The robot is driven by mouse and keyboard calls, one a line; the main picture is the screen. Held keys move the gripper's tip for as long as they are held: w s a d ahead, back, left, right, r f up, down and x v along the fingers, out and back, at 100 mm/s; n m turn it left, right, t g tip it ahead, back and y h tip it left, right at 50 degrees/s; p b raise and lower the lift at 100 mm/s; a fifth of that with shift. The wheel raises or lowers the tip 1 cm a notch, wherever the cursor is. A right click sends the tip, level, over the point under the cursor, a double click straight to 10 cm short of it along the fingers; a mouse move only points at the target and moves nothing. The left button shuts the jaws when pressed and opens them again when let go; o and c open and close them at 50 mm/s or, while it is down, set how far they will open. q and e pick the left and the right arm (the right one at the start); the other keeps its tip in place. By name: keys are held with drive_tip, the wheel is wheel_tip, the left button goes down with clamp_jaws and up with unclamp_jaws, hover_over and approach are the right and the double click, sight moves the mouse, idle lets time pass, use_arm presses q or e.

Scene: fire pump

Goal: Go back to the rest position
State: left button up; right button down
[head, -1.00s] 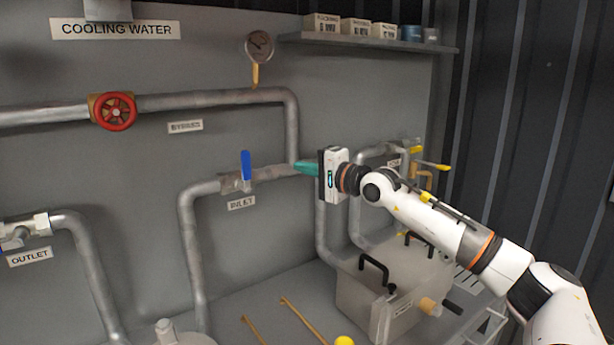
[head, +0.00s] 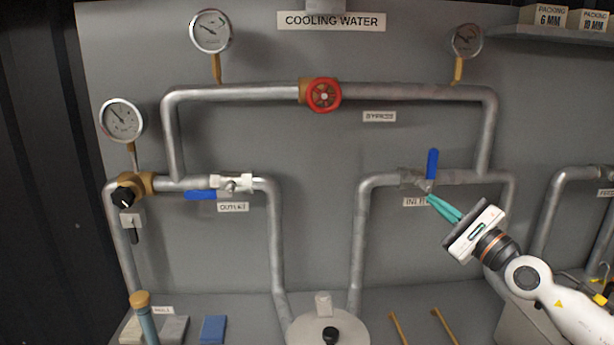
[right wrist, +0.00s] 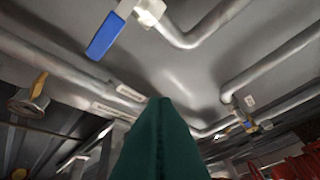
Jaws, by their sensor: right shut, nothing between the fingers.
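My right gripper (head: 434,202) is at the right of the head view, its teal fingers shut and empty, pointing up and left. Its tips appear just below the inlet valve with the upright blue handle (head: 432,164) and partly cover the INLET label (head: 413,202). I cannot tell whether they touch anything. In the right wrist view the closed fingers (right wrist: 160,138) rise from the bottom, and a blue valve handle (right wrist: 103,35) is up and to the left, apart from them. My left gripper is in neither current view.
Grey pipes run along the panel, with a red bypass handwheel (head: 323,95). The outlet valve's blue handle (head: 200,195) lies level. Round gauges stand at the top and left. A round lidded vessel (head: 325,328), yellow rods (head: 445,325) and blocks (head: 212,329) are on the bench below.

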drive_tip(key=s+f+n+g+h, duration=0.1)
drive_tip(key=s+f+n+h, duration=0.4)
drive_tip(key=f+n, duration=0.45)
drive_tip(key=s+a+f+n+g+h, duration=0.1)
drive_tip(key=s+f+n+h, duration=0.5)
drive_tip(key=n, duration=0.7)
drive_tip(key=s+f+n+g+h, duration=0.2)
drive_tip(key=s+f+n+h, duration=0.15)
drive_tip(key=f+n, duration=0.7)
drive_tip(key=s+a+f+m+g+y, duration=0.2)
drive_tip(key=s+f+m+g, duration=0.15)
drive_tip(key=s, duration=0.45)
drive_tip(key=s+a+f+m+g+y, duration=0.1)
drive_tip(key=s+a+f+m+g, duration=0.25)
drive_tip(key=s, duration=0.55)
drive_tip(key=s+f+m+g+y, duration=0.2)
drive_tip(key=s+f+m+g, duration=0.15)
drive_tip(key=s+f, duration=0.35)
wheel_tip(320, 180, down, 23)
drive_tip(key=g, duration=0.2)
drive_tip(key=s+d+f, duration=0.2)
drive_tip(key=s+f, duration=1.6)
drive_tip(key=shift+d+n+g+h, duration=0.35)
drive_tip(key=shift+g, duration=0.1)
